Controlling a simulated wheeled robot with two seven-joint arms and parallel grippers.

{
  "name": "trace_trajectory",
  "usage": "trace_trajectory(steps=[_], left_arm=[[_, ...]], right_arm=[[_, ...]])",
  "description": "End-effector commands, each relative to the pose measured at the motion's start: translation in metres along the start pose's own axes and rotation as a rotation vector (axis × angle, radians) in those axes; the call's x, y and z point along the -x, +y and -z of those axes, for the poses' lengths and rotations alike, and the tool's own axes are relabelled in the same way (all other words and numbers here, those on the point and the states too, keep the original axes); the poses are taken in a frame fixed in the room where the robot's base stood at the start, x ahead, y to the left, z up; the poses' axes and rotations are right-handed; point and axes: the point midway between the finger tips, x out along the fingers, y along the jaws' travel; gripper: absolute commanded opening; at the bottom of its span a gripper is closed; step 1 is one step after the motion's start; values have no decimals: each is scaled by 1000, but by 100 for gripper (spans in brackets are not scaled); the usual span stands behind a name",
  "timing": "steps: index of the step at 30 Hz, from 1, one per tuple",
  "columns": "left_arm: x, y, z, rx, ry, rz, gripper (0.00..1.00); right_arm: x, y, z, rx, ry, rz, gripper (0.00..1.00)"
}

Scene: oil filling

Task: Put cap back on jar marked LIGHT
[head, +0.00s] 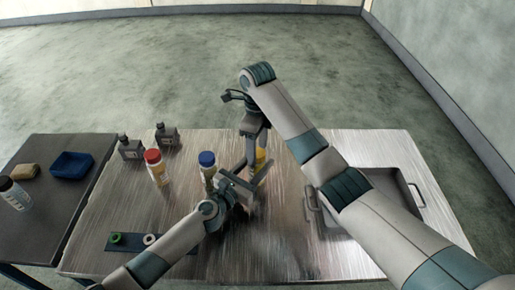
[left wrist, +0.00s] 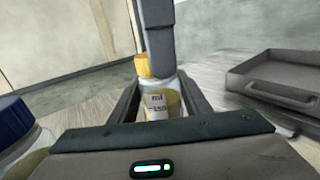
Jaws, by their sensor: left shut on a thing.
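A clear jar (left wrist: 160,103) of yellowish liquid stands between the fingers of my left gripper (head: 246,180), which is shut on it. Its label shows "ml" and part of a number; I cannot read LIGHT. A yellow cap (left wrist: 143,65) is at the jar's mouth and looks slightly off to the left; I cannot tell whether it is seated. The yellow cap also shows in the head view (head: 261,157). My right gripper (head: 254,150) reaches down from above at the cap, and its grey finger covers part of it. Its fingertips are hidden.
A red-capped jar (head: 155,168) and a blue-capped jar (head: 207,168) stand left of the grippers. Two dark bottles (head: 167,136) are behind them. A grey tray (head: 408,188) is at right. A dark strip (head: 132,241) with rings lies front left. A side table holds a blue dish (head: 71,165).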

Motion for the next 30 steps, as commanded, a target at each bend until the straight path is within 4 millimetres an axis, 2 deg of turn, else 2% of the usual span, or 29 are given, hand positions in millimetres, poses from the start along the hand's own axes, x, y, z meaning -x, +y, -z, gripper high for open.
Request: trace_trajectory(steps=[9, 17, 19, 30], left_arm=[[0, 0, 1, 1, 2, 0, 0], [0, 0, 1, 0, 2, 0, 0], [0, 0, 1, 0, 2, 0, 0], [0, 0, 1, 0, 1, 0, 0]], right_arm=[[2, 0, 0, 1, 1, 1, 59], [18, -1, 0, 2, 1, 4, 59], [25, -2, 1, 1, 3, 4, 59], [90, -2, 1, 0, 1, 4, 59]])
